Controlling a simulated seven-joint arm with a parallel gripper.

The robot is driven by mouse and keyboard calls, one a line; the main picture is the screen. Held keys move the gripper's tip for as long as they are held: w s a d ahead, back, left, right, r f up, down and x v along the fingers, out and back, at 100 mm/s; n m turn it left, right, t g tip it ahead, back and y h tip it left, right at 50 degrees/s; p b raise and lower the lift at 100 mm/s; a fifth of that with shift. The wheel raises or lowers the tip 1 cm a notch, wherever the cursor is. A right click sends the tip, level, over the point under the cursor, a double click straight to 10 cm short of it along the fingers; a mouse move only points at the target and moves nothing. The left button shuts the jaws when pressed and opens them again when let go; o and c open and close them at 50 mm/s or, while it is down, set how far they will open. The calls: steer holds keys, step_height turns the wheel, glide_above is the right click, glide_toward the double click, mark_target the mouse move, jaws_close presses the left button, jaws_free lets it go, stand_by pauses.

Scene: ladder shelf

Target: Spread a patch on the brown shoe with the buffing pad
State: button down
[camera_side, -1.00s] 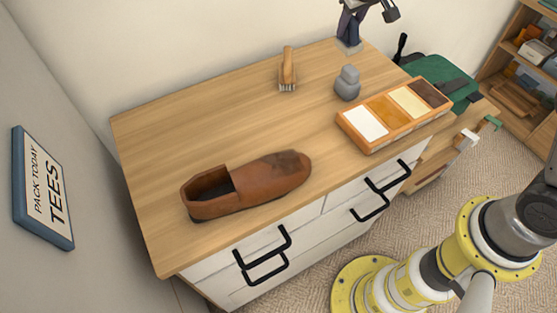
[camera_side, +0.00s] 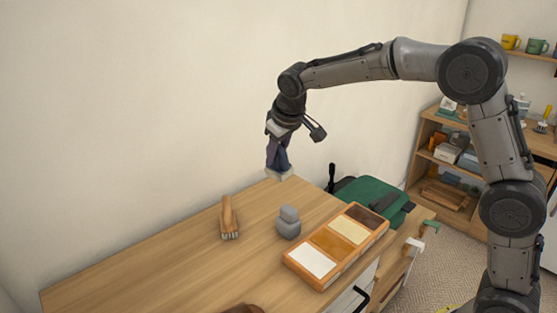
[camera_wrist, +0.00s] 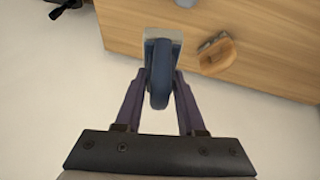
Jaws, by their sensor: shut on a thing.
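My gripper (camera_side: 279,160) is shut on the buffing pad (camera_wrist: 158,72), which has a blue handle and a pale flat pad (camera_side: 280,175). It is at the back edge of the wooden top (camera_side: 160,285), near the wall. In the wrist view my gripper's fingers (camera_wrist: 160,90) stand on either side of the handle. The brown shoe (camera_side: 243,309) shows only as a sliver at the bottom edge of the side view; most of it is out of frame. An open tray (camera_side: 320,284) holds white, amber, cream and dark brown sections.
A wooden brush (camera_side: 229,217) stands on the top left of a grey stacked object (camera_side: 288,222); the brush also shows in the wrist view (camera_wrist: 217,53). A green case (camera_side: 370,196) lies beyond the tray. The top's left part in view is clear.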

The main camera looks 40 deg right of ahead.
steer(key=s+a+n+g+y, duration=0.2)
steer(key=s+a+n+g, duration=0.3)
steer(key=s+a+n, duration=0.8)
steer(key=s+a+n+g+y, duration=0.3)
steer(key=s+a+n, duration=0.5)
steer(key=a+n, duration=0.95)
steer(key=d+f+n, duration=0.1)
steer(key=d+f+n+h, duration=0.1)
steer(key=f, duration=0.1)
steer(key=d+f+n+g, duration=0.1)
steer(key=shift+w+d+f+n, duration=0.25)
steer(key=shift+w+d+f, duration=0.05)
steer(key=shift+d, duration=0.05)
